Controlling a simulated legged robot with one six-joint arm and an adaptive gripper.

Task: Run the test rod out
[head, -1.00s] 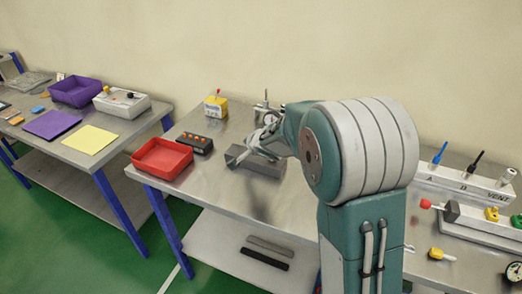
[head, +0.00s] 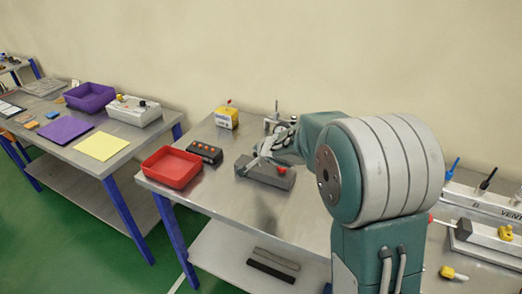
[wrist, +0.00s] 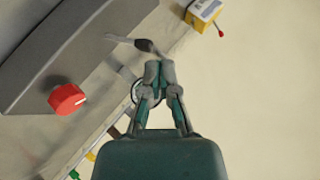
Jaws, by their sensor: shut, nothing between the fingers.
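A long grey block (head: 268,177) lies on the middle table, with a red knob (head: 282,170) towards its right end. The block (wrist: 60,50) and red knob (wrist: 67,99) also show in the wrist view. A thin pale lever with a dark end (wrist: 146,46) sticks out beside the block, just ahead of my fingertips. My gripper (wrist: 159,70) is shut and empty, its fingertips close to that dark end; I cannot tell whether they touch. I cannot make out a test rod for certain.
A red tray (head: 171,181) and a black box with orange buttons (head: 205,152) stand left of the block. A yellow box with a red-tipped stalk (head: 227,118) stands behind. My arm hides part of the right side, where a vent panel (head: 487,203) shows.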

